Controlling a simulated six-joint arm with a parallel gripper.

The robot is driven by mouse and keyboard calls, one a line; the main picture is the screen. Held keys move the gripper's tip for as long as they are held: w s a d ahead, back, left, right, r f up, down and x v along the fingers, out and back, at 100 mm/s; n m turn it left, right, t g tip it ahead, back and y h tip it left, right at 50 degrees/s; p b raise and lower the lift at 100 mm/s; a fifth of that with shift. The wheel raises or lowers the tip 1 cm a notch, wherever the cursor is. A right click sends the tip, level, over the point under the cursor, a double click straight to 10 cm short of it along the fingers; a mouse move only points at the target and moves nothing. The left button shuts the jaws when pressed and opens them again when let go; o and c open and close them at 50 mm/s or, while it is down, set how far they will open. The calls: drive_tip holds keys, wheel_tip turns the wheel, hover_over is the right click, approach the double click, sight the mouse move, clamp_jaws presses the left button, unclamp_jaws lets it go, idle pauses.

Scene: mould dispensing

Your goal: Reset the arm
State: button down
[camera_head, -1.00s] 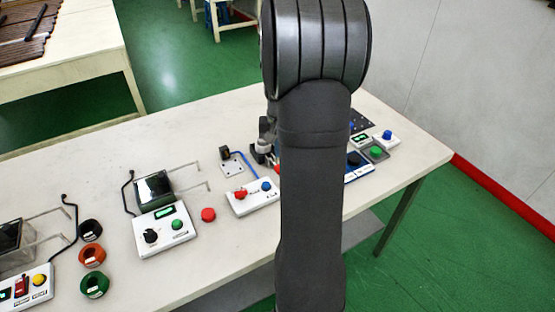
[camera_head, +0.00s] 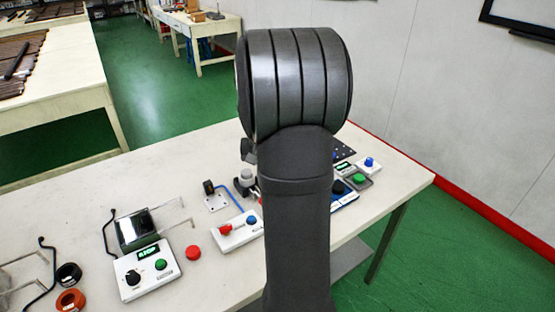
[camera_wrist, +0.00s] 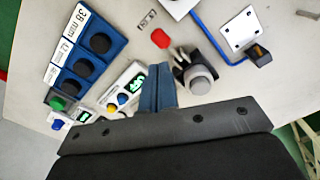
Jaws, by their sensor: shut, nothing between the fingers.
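My gripper (camera_wrist: 157,74) shows in the wrist view as two blue fingers pressed together, with nothing between them. It is over the worktable (camera_wrist: 245,98), apart from the objects as far as I can tell. A grey-capped device (camera_wrist: 200,82) is just right of the fingers. A small white box with a green display (camera_wrist: 124,92) is just left of them. In the head view my arm fills the middle and hides the gripper and part of the table.
A blue block with round black wells (camera_wrist: 98,42) lies at left in the wrist view. A red button (camera_wrist: 160,39) is beyond the fingers. In the head view, a white control box (camera_head: 146,271) and black and orange rings (camera_head: 70,300) are at left. A wall bounds the right.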

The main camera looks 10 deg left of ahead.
wheel_tip(320, 180, down, 8)
drive_tip(key=shift+f, duration=0.1)
idle(0.4)
wheel_tip(320, 180, up, 10)
idle(1.6)
